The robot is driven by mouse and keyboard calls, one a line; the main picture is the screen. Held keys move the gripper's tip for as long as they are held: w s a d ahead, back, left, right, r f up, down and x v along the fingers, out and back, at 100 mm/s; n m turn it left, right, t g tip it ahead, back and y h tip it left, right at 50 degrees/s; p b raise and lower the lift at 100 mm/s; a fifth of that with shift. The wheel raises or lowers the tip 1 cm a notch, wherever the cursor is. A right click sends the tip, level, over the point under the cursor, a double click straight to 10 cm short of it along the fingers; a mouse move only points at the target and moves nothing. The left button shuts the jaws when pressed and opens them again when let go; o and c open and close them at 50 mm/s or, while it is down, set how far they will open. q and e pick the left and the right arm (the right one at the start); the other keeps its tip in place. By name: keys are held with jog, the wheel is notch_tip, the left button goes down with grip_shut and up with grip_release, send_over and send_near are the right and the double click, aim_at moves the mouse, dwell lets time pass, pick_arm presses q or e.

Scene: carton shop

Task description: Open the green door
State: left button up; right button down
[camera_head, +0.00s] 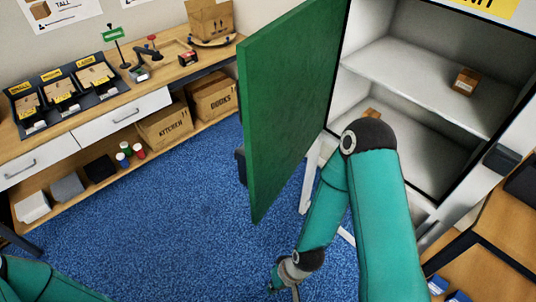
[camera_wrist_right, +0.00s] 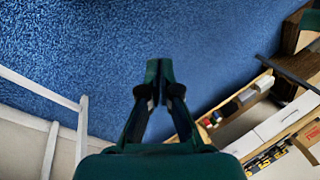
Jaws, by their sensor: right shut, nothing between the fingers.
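The green door (camera_head: 285,110) stands swung wide open from a white cabinet (camera_head: 425,85), whose shelves show beside it. My right arm reaches past the door's lower right side. My right gripper (camera_head: 283,287) is low at the bottom of the head view, over the blue carpet and apart from the door. In the right wrist view the right gripper (camera_wrist_right: 159,72) has its fingertips together with nothing between them.
Small brown boxes (camera_head: 465,82) sit on the cabinet shelves. A wooden workbench (camera_head: 140,90) with trays, drawers and cartons (camera_head: 165,126) runs along the left. A wooden surface (camera_head: 500,235) is at the right. The blue carpet (camera_head: 165,220) between is clear.

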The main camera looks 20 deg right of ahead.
jog(key=w+d+r+t+b, duration=0.35)
jog(key=w+d, duration=0.25)
jog(key=w, duration=0.3)
jog(key=w+d+r+n+t+b, duration=0.1)
jog(key=w+d+r+t+b, duration=0.1)
jog(key=w+d+r+t, duration=0.4)
jog(key=w+d+r+t+b, duration=0.2)
jog(key=w+d+r, duration=0.15)
jog(key=r, duration=0.35)
jog(key=s+d+r+n+t+y+b, duration=0.2)
jog(key=s+d+r+n+t+y, duration=0.1)
jog(key=r, duration=0.6)
jog(key=n+y, duration=0.4)
jog(key=n, duration=0.1)
send_near(262, 150)
jog(key=shift+g, duration=0.35)
jog(key=x, duration=0.7)
jog(key=shift+d+r, duration=0.1)
jog(key=shift+r, duration=0.2)
